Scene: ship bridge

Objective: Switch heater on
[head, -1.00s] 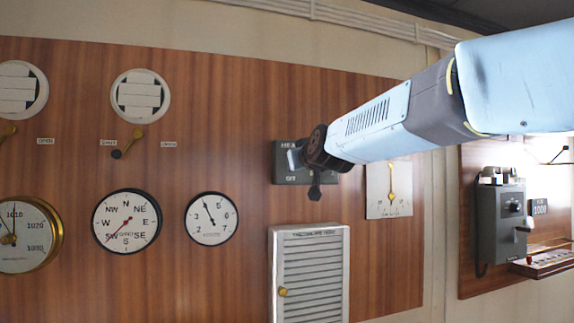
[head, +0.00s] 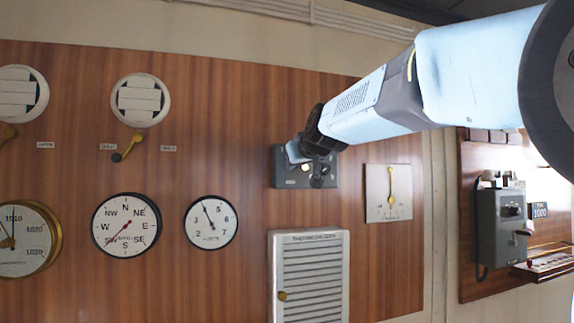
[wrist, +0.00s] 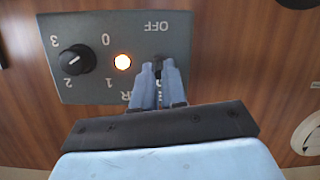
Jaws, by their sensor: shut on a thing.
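The heater panel (head: 288,181) is a grey box on the wood wall, also seen upside down in the wrist view (wrist: 90,35). It bears a black rotary knob (wrist: 74,60) marked 0 to 3, a glowing orange-white lamp (wrist: 123,62) and the word OFF. My gripper (wrist: 158,68) is at the panel, its two blue fingers shut on a small dark switch lever (wrist: 159,70). The fingers hide most of the lever and part of the lettering. In the head view my gripper (head: 294,154) covers the panel's upper left.
A white louvred cabinet (head: 310,275) is below the panel. A square gauge (head: 388,193) is to its right. Round dials, including a wind dial (head: 127,223), are to the left. A grey telephone box (head: 500,225) hangs on the far right wall.

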